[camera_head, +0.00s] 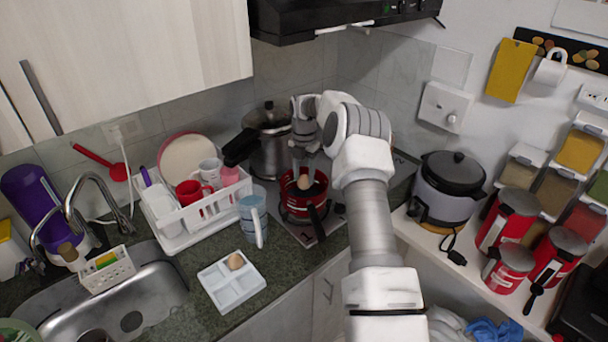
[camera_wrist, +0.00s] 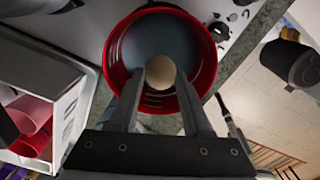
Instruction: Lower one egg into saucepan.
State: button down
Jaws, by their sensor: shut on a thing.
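The red saucepan (camera_head: 288,205) stands on the stove. The wrist view shows its round red wall (camera_wrist: 206,60) and grey inside. My gripper (camera_head: 303,172) is over the pan, fingers pointing down. In the wrist view my gripper (camera_wrist: 160,88) is shut on a pale brown egg (camera_wrist: 160,70), one finger on each side. This held egg (camera_head: 304,183) appears within the pan's opening in both views; I cannot tell if it touches the bottom. A second egg (camera_head: 235,261) sits in a white divided tray (camera_head: 222,294) on the counter.
A large pressure cooker (camera_head: 270,155) stands just behind the saucepan. A blue mug (camera_head: 251,215) and a white dish rack (camera_head: 178,238) with cups are to the left. A rice cooker (camera_head: 447,184) is at the right. The range hood (camera_head: 330,18) hangs above.

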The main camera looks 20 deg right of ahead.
aim_at(304, 186)
jog(key=shift+f+b, duration=1.45)
jog(key=shift+f, duration=1.15)
dwell(0.8)
jog(key=shift+c, duration=1.3)
grip_release()
jog(key=shift+r, duration=0.1)
notch_tip(304, 186, up, 17)
jog(key=shift+s+r, duration=0.1)
